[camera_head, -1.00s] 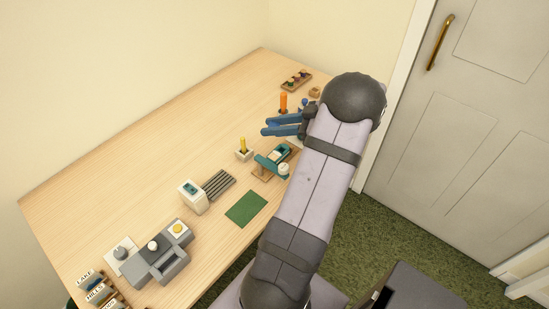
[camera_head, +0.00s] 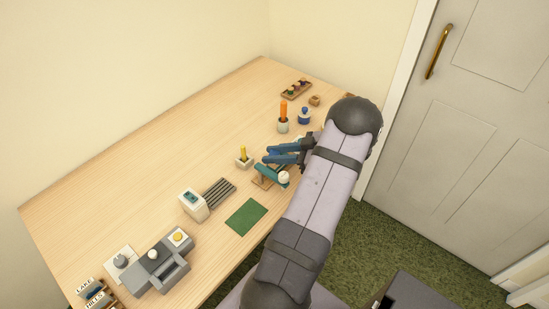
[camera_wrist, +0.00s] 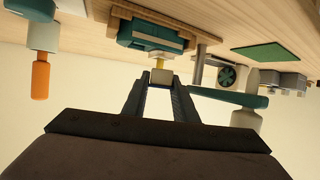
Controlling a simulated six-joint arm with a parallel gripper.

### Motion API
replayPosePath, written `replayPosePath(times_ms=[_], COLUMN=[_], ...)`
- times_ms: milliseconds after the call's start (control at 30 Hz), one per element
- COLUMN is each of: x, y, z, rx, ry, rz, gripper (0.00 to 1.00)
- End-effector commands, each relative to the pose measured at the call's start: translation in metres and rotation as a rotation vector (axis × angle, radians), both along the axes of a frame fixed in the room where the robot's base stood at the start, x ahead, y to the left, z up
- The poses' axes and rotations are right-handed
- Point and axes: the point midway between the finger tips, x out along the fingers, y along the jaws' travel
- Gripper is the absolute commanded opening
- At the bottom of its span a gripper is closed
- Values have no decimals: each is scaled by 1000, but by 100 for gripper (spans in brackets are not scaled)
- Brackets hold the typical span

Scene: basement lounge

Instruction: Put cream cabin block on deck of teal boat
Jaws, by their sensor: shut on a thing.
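The teal boat (camera_wrist: 150,30) sits on a wooden base at the top of the wrist view, with a pale stripe along it. My gripper (camera_wrist: 160,88) is shut on the cream cabin block (camera_wrist: 162,76), which shows between the fingertips. The block appears apart from the boat, and a small yellow part shows between them.
A teal arm with a white cylinder (camera_wrist: 245,115) stands close beside my gripper. A green mat (camera_head: 246,216) lies flat in front.

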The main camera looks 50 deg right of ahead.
Motion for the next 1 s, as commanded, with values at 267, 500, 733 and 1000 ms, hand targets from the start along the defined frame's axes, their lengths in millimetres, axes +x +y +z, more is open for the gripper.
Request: replayPosePath(times_ms=[267,500,733,1000], x=[0,0,0,0], y=[0,0,0,0], z=[-20,-20,-23,-22], rx=[-1,-1,-2,-2], ry=[1,1,0,0], rz=[-1,-1,-1,-1], gripper=[5,5,44,44])
